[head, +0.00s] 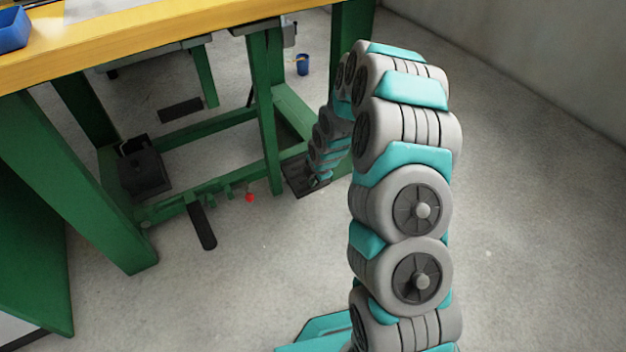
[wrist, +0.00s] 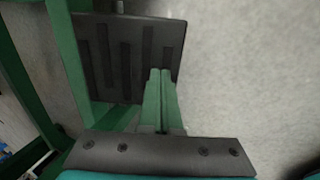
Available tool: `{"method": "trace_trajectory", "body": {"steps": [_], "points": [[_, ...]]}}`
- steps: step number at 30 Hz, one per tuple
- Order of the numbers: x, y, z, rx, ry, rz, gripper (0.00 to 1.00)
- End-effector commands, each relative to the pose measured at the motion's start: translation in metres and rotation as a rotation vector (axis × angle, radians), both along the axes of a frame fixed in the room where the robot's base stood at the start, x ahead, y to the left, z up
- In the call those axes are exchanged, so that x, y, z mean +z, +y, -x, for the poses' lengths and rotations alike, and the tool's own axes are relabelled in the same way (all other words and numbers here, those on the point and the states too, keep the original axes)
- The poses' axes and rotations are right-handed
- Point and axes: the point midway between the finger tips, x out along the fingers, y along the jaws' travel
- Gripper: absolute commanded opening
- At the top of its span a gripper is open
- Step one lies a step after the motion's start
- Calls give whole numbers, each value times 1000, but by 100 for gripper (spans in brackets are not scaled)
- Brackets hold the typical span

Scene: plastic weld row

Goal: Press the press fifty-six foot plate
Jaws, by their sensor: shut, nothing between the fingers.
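A dark foot plate (head: 296,180) sits low by the green frame of the bench, at the foot of an upright leg. In the wrist view a dark plate with ribbed grooves (wrist: 98,55) fills the upper left, attached beside a green bar. My gripper (head: 322,178) reaches down over the right part of the plate. In the wrist view my gripper (wrist: 160,72) is shut and empty, its fingertips over the lower right part of the plate. I cannot tell whether the tips touch it. No press number is readable.
A black box (head: 145,174), a black pedal-like bar (head: 201,226) and a red knob (head: 249,197) are along the low green rail. A blue cup (head: 303,65) stands on the floor behind. The yellow bench top (head: 150,45) overhangs. Floor at the right is clear.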

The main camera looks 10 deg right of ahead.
Motion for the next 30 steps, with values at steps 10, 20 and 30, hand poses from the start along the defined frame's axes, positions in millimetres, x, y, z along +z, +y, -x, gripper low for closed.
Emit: {"method": "trace_trajectory", "body": {"steps": [10, 20, 30], "points": [[-15, -3, 6, 0, -38, -10, 0], [-26, -2, 8, 0, -98, -34, 0], [-30, -2, 9, 0, -97, -35, 0]]}}
